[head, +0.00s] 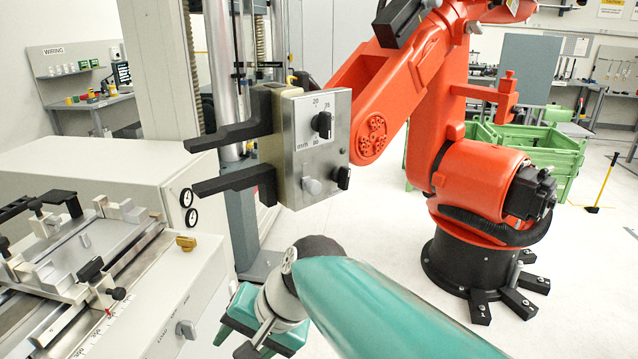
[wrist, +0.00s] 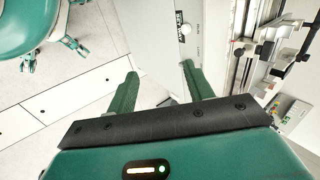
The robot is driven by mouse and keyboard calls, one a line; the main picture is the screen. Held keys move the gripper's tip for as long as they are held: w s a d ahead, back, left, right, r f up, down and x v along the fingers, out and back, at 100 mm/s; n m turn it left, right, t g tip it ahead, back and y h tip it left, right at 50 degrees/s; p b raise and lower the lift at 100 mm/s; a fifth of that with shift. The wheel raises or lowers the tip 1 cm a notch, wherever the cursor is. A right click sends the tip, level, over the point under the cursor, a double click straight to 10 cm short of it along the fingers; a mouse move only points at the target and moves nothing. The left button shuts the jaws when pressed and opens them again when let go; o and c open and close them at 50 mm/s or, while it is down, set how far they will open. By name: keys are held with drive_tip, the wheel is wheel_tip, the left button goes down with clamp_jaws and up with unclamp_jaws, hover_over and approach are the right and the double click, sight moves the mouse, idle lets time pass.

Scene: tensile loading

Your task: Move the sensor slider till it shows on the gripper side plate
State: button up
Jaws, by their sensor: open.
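A grey box (head: 322,145) with "mm" markings, a black dial, further knobs and two black arms stands on a column in the head view. A pale knob (head: 185,328) sits on the front of the white cabinet (head: 160,345) at lower left; a pale round knob (wrist: 186,29) by a black label shows in the wrist view. I cannot tell for sure which part is the sensor slider. My gripper (wrist: 159,69) is open and empty, its two green fingers pointing at the white panel, below and left of the knob. In the head view, my arm hides part of it.
A clamp fixture with rails (head: 75,245) and a scale lies on the cabinet top at left. An orange robot arm (head: 480,180) stands at right, with green crates (head: 540,150) behind. Open white floor (head: 385,240) lies between the column and that arm.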

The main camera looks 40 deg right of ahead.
drive_tip(key=w+d+r+m+t+y, duration=0.2)
drive_tip(key=w+d+m+t, duration=0.1)
drive_tip(key=d+m, duration=0.4)
drive_tip(key=m+t+h, duration=0.6)
drive_tip(key=m+t, duration=0.4)
drive_tip(key=m, duration=1)
approach(317, 189)
drive_tip(key=shift+y, duration=0.3)
drive_tip(key=w, duration=0.9)
drive_tip(key=shift+w+r, duration=0.15)
